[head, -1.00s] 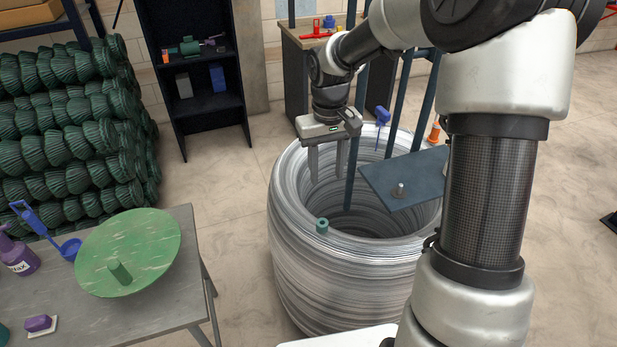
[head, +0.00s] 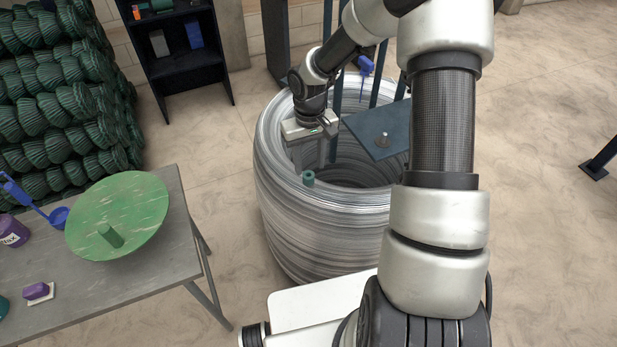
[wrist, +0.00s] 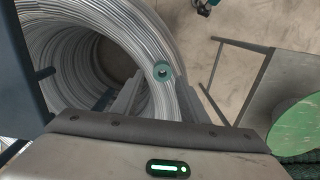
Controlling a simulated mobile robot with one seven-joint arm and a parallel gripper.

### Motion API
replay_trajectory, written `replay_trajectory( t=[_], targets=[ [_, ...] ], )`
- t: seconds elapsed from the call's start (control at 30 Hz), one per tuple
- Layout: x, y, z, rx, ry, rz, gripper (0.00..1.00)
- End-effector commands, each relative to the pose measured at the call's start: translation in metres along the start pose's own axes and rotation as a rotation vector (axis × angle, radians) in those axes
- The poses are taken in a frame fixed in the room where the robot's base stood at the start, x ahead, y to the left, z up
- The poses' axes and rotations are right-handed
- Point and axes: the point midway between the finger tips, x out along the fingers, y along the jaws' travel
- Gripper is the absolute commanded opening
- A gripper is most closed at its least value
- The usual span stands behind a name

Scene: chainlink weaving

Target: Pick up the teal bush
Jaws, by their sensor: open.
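The teal bush (head: 308,178) is a small ring with a dark hole. It sits on the near-left rim of the big wire coil (head: 285,225). It also shows in the wrist view (wrist: 162,71), on the coil's rim just beyond my fingers. My gripper (head: 312,168) points down over the rim, close behind and slightly above the bush. I cannot tell the exact height gap to the bush.
A dark blue plate with a peg (head: 383,140) and upright posts stand right of my gripper over the coil. A grey table (head: 150,262) at left bears a green disc (head: 135,205) with a peg. Green rolls (head: 60,110) are stacked behind it. Floor between table and coil is clear.

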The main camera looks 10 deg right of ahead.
Motion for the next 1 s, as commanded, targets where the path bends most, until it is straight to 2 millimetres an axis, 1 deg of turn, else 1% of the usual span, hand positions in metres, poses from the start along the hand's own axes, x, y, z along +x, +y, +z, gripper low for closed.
replay_trajectory(
  t=[0.03,0.1,0.2,0.3,0.5,0.57,0.6,0.73,0.77,1.0],
  targets=[
    [0.01,-0.002,0.003,-0.002,-0.005,-0.002,0.4],
    [0.02,-0.003,0.004,-0.001,-0.004,-0.002,0.4],
    [0.032,-0.003,0.003,-0.002,-0.002,-0.001,0.4],
    [0.037,-0.003,0.003,0.0,-0.002,-0.001,0.4],
    [0.037,-0.002,0.003,0.0,-0.001,0.0,0.4],
    [0.037,-0.002,0.003,0.0,-0.001,0.0,0.32],
    [0.037,-0.002,0.003,0.0,-0.001,0.0,0.25],
    [0.037,-0.002,0.003,0.0,-0.001,0.0,0.03],
    [0.037,-0.002,0.003,0.0,-0.001,0.0,0.02],
    [0.035,-0.002,0.003,0.0,0.0,0.0,0.01]
  ],
)
